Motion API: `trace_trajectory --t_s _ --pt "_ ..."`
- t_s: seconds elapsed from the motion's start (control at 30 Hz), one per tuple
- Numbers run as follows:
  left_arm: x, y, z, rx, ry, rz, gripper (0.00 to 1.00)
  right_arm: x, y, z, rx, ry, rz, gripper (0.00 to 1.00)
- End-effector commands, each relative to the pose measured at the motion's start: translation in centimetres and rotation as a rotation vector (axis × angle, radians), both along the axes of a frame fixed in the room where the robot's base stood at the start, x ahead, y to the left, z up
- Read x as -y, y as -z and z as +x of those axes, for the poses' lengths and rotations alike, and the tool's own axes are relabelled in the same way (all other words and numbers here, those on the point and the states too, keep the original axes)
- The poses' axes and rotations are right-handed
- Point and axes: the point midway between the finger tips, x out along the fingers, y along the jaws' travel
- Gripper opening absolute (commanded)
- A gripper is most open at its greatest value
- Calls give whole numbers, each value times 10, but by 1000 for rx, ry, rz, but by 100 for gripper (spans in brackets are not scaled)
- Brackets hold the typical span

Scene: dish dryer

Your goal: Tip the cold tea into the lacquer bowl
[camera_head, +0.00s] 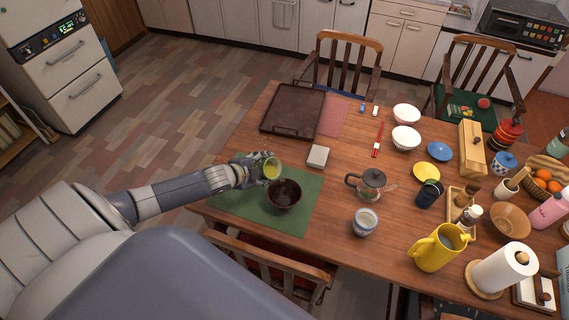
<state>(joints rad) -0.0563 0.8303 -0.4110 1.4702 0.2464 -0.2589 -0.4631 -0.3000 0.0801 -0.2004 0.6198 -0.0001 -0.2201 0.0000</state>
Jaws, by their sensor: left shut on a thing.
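My left gripper (256,170) is shut on a small cup (279,171) with yellow-green tea (271,169) visible inside. The cup is at the upper left of the dark lacquer bowl (284,203), close to its rim, and its mouth is turned partly toward the camera. I cannot tell whether the cup touches the bowl or how far it is tilted. The bowl stands upright on a green mat (240,207) and looks dark inside; no stream of tea is visible. My right gripper is not in view.
A dark tray (294,108) lies behind the mat, with a small grey box (318,156) nearer. A glass teapot (371,184), a grey-white cup (365,222) and a yellow jug (437,248) stand to the right. A wooden chair (270,262) is at the near table edge.

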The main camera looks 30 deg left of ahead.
Motion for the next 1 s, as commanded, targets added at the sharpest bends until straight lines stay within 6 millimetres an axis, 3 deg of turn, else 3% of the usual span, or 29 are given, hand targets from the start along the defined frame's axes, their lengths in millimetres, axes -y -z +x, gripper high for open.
trace_trajectory --t_s 1.0 --pt "0 -8 -1 16 -1 123 25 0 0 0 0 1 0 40"
